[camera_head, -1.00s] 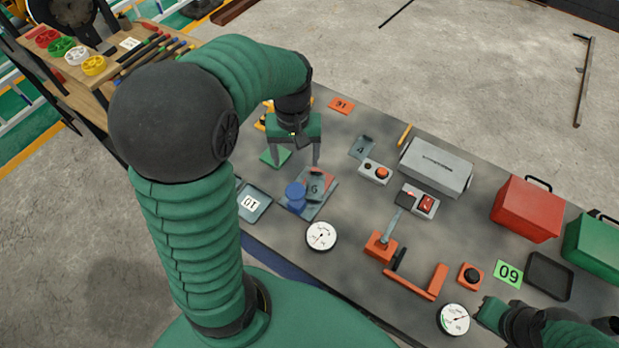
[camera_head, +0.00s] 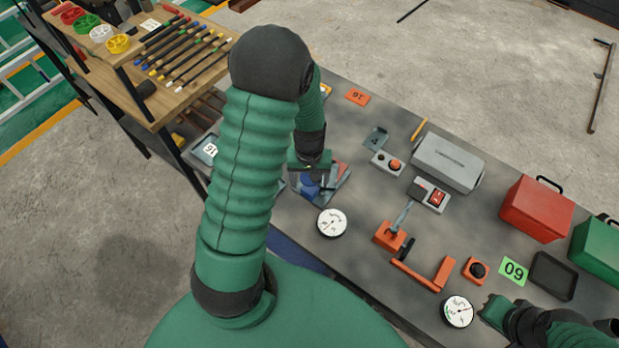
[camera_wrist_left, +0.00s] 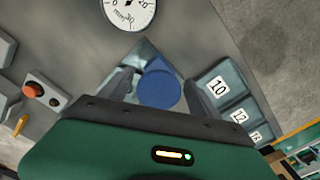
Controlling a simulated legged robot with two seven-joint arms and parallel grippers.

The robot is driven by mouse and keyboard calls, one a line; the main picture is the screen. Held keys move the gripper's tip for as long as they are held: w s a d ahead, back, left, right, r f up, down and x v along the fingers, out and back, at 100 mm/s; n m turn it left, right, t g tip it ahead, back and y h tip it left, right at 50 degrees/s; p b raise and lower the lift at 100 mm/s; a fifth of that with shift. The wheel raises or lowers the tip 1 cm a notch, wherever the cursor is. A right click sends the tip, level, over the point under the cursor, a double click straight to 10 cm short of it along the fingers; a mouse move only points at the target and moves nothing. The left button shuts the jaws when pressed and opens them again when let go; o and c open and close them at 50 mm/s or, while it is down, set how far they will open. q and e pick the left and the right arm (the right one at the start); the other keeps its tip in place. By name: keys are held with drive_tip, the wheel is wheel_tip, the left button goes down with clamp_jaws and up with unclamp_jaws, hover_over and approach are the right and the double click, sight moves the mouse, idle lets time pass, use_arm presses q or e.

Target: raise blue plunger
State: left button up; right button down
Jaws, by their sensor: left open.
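The blue plunger (camera_head: 309,187) stands on a grey plate (camera_head: 338,190) on the table, partly hidden by my left gripper (camera_head: 318,181) in the head view. In the left wrist view its round blue top (camera_wrist_left: 158,91) shows between the two dark fingers of my left gripper (camera_wrist_left: 158,84). The fingers are spread, one on each side of the plunger; I cannot tell whether either touches it. My right gripper (camera_head: 493,312) is at the lower right, near a dial gauge, and its jaws are not clear.
A white dial gauge (camera_head: 332,223) lies just in front of the plunger plate. A grey switch box (camera_head: 430,195), orange clamp (camera_head: 424,272) and grey case (camera_head: 448,160) stand to the right. A wooden tool shelf (camera_head: 180,60) is at the upper left.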

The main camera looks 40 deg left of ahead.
use_arm(q)
drive_tip(key=shift+w, duration=0.15)
drive_tip(key=c, duration=0.5)
clamp_jaws()
drive_tip(key=shift+r+p, duration=0.95)
drive_tip(key=shift+r, duration=0.15)
drive_tip(key=shift+w+a+f, duration=0.1)
drive_tip(key=shift+w+f, duration=0.05)
drive_tip(key=shift+f, duration=0.05)
drive_tip(key=shift+o, duration=0.4)
unclamp_jaws()
drive_tip(key=o, duration=0.4)
drive_tip(key=shift+s, duration=0.2)
wheel_tip(320, 180, up, 17)
drive_tip(key=shift+w+f+b, duration=0.1)
drive_tip(key=shift+b, duration=0.6)
